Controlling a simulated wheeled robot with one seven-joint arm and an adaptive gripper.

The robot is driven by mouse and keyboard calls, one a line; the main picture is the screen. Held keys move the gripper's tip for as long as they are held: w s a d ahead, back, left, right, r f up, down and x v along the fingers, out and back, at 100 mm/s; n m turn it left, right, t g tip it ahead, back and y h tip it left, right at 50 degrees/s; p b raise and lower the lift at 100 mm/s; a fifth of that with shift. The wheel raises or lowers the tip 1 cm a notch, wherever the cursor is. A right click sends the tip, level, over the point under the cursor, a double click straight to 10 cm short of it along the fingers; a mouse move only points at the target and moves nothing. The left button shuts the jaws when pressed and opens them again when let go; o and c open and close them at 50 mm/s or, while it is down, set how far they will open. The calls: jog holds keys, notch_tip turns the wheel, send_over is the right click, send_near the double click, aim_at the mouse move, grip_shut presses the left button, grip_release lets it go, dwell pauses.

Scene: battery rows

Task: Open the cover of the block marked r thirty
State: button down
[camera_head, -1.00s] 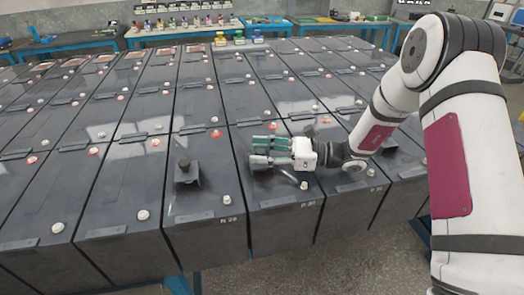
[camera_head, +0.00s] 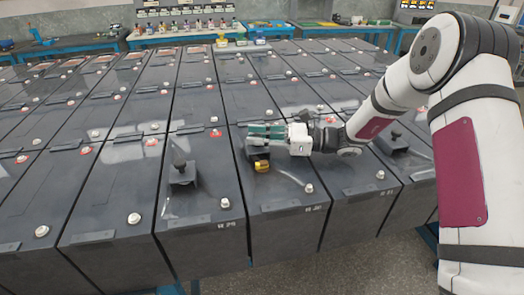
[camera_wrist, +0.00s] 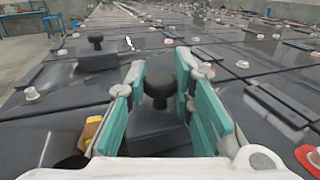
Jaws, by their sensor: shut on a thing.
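The block marked R 30 (camera_head: 290,225) is a dark battery case in the near row, right of centre in the head view. Its cover (camera_wrist: 158,130) is a dark plate with a round black knob (camera_wrist: 160,86). My gripper (camera_head: 266,132) is shut on the knob, with a teal-padded finger on each side in the wrist view. Below the gripper in the head view, a yellow part (camera_head: 262,166) shows at a dark opening in the block's top. It also shows left of the fingers in the wrist view (camera_wrist: 91,129). The gripper hides most of the cover in the head view.
The block to the left carries a similar knobbed cover (camera_head: 183,173); another knobbed cover (camera_head: 393,140) is at right. White terminals (camera_head: 308,188) rise from the blocks. Bottles (camera_head: 190,24) stand on a back bench. Free air lies above the rows.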

jog(key=shift+w+a+b, duration=0.25)
jog(key=shift+w+b, duration=0.2)
jog(key=shift+w, duration=0.6)
jog(key=c, duration=1.3)
grip_release()
jog(key=shift+c, duration=0.2)
jog(key=shift+s+d, duration=0.15)
jog(key=shift+d, duration=3.6)
